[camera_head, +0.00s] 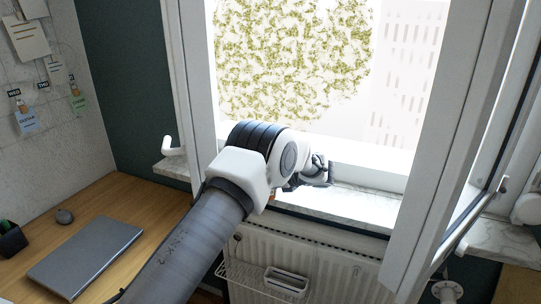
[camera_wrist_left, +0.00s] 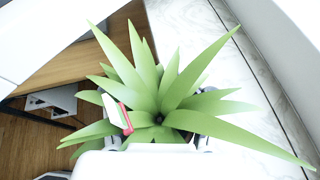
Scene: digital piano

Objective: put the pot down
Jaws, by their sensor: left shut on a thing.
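The potted plant fills the middle of the left wrist view, where its long green leaves (camera_wrist_left: 165,90) spread out and hide the pot beneath. My left gripper (camera_head: 312,174) reaches over the marble window sill (camera_head: 358,204). It is shut on the pot, with dark finger parts showing at both sides of the leaves. In the head view my arm and gripper cover the pot and plant almost wholly. I cannot tell whether the pot touches the sill. My right gripper is in neither view.
The open window sash (camera_head: 440,150) stands to the right of my arm. A radiator (camera_head: 305,255) is below the sill. A desk (camera_head: 90,215) with a closed laptop (camera_head: 85,258) is at left. The sill's right stretch looks bare. A small red-and-white thing (camera_wrist_left: 118,113) shows among the leaves.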

